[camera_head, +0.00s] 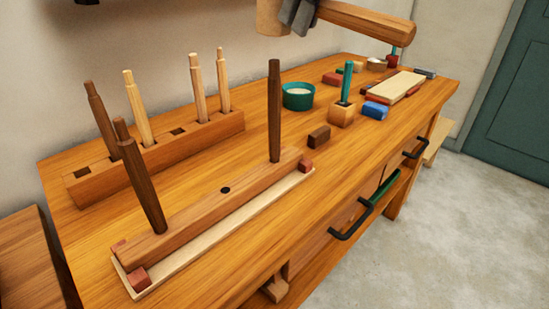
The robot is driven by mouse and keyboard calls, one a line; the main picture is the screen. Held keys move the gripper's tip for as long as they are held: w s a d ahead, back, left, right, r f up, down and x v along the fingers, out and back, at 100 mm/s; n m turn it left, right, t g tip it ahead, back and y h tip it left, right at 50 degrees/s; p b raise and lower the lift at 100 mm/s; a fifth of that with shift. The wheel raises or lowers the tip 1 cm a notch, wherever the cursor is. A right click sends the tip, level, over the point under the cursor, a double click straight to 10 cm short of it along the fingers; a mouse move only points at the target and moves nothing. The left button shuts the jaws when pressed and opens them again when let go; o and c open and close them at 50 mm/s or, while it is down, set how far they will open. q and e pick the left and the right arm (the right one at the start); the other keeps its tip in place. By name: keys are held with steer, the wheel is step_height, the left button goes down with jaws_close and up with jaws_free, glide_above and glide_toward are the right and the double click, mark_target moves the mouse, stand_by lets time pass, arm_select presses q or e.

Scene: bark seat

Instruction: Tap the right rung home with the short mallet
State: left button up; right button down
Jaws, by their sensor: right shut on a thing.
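A brown wooden rail (190,213) with a row of holes lies on a pale board (224,225). The right rung (274,110), dark brown, stands nearly upright at the rail's right end. A left dark rung (143,185) leans in the rail's left end. The middle hole (225,189) is empty. My right gripper (299,14), partly cut off at the top edge, is shut on the short mallet, whose brown handle (365,22) points right and whose pale head (270,17) shows at left. The mallet is apart from the right rung. My left gripper is not in view.
A rack (160,160) with several rungs stands behind the rail. Red blocks (139,278) sit at the board's ends.

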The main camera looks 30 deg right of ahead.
steer(key=shift+f, duration=0.1)
stand_by(0.7)
steer(key=shift+f, duration=0.1)
steer(key=shift+s+f, duration=0.1)
stand_by(0.8)
steer(key=shift+f, duration=0.2)
stand_by(0.8)
step_height(320, 180, down, 4)
steer(key=shift+r, duration=3.8)
